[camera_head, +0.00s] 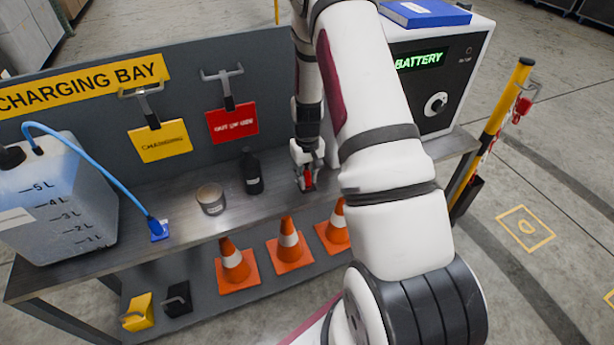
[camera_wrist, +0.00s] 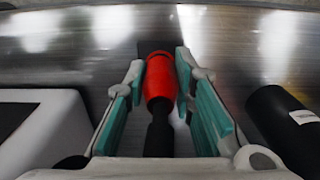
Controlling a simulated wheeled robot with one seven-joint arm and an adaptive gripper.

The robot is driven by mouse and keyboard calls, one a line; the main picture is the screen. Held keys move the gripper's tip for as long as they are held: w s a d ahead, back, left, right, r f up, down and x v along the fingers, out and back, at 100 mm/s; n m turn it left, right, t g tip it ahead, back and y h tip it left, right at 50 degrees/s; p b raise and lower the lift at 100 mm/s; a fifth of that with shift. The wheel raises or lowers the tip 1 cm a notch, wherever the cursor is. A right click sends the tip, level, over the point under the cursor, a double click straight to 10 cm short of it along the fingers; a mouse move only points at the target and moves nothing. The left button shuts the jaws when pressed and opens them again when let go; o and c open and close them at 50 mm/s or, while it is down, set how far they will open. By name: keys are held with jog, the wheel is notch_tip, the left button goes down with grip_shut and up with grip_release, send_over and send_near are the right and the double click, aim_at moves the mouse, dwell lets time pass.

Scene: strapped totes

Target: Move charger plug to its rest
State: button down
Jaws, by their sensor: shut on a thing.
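A red plug with a black rear part, which I take for the charger plug (camera_wrist: 159,82), is between the teal-padded fingers of my gripper (camera_wrist: 160,85). My gripper (camera_head: 306,178) is shut on it, low over the metal bench beside the white battery unit. In the head view only a small red part of the plug (camera_head: 308,180) shows below the fingers. A dark patch lies just past the plug's tip in the wrist view; I cannot tell whether it is shadow or a holder. No plug rest can be made out clearly, and my arm hides part of the bench.
A black bottle (camera_head: 253,172) stands close left of my gripper, with a tin (camera_head: 211,198) beyond it. The white battery unit (camera_head: 437,85) is to the right. A water jug (camera_head: 55,195) and blue hose end (camera_head: 158,229) are at left. Orange cones (camera_head: 289,245) stand below.

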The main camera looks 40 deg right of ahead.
jog(key=shift+f, duration=0.5)
jog(key=c, duration=1.3)
grip_release()
jog(key=shift+r, duration=0.1)
notch_tip(320, 180, up, 12)
jog(key=shift+f, duration=0.1)
